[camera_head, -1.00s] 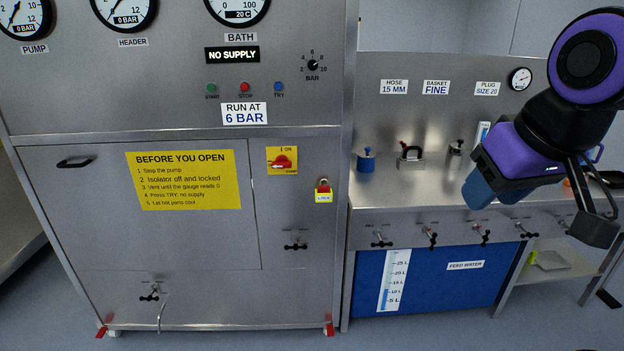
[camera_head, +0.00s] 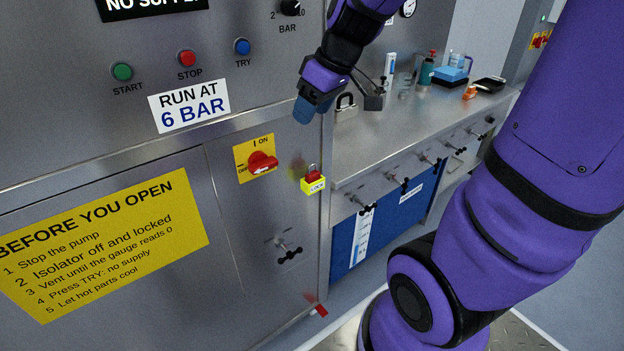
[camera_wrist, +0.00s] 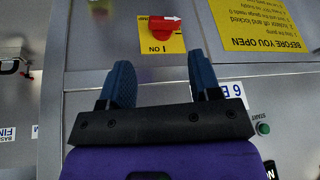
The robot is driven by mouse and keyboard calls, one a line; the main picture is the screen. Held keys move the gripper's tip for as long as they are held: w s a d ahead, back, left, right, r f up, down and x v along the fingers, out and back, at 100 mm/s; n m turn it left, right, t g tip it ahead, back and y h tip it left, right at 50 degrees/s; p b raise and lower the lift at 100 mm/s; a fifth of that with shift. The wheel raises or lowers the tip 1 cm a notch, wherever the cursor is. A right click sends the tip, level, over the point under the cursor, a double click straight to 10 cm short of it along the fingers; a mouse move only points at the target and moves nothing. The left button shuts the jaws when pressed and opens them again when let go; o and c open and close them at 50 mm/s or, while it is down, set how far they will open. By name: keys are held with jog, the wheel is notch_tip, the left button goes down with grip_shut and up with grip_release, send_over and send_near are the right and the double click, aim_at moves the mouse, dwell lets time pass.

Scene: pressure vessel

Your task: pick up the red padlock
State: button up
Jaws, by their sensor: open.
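The red padlock (camera_head: 312,173) sits in a yellow holder marked LOCK (camera_head: 313,186) on the cabinet front, right of the red isolator switch (camera_head: 262,163). The padlock is not clearly visible in the wrist view. My gripper (camera_head: 305,107) is above the padlock and a little to its left in the head view, clear of it. In the wrist view my gripper (camera_wrist: 160,65) has its two blue fingers apart with nothing between them. The isolator switch (camera_wrist: 167,31) shows beyond the fingers there, on its yellow plate.
A steel counter (camera_head: 400,125) to the right holds a grey padlock (camera_head: 346,106), bottles and a blue box (camera_head: 450,74). Valve handles (camera_head: 397,182) stick out below its edge. Another valve (camera_head: 288,249) projects from the cabinet below the padlock. The yellow notice panel is flat.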

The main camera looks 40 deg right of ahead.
jog(key=w+d+f+n, duration=0.1)
jog(key=w+d+f, duration=0.4)
jog(key=w+f, duration=0.15)
jog(key=n, duration=0.2)
send_near(314, 173)
jog(key=w+f, duration=0.1)
jog(key=f, duration=0.1)
jog(key=shift+w+a+f, duration=0.3)
jog(key=shift+w+a, duration=0.05)
jog(key=shift+w, duration=0.05)
jog(key=shift+s+x, duration=0.15)
jog(key=shift+x, duration=1.2)
jog(key=shift+s+x, duration=0.15)
jog(key=shift+x, duration=1.2)
jog(key=shift+f, duration=0.1)
jog(key=c, duration=0.6)
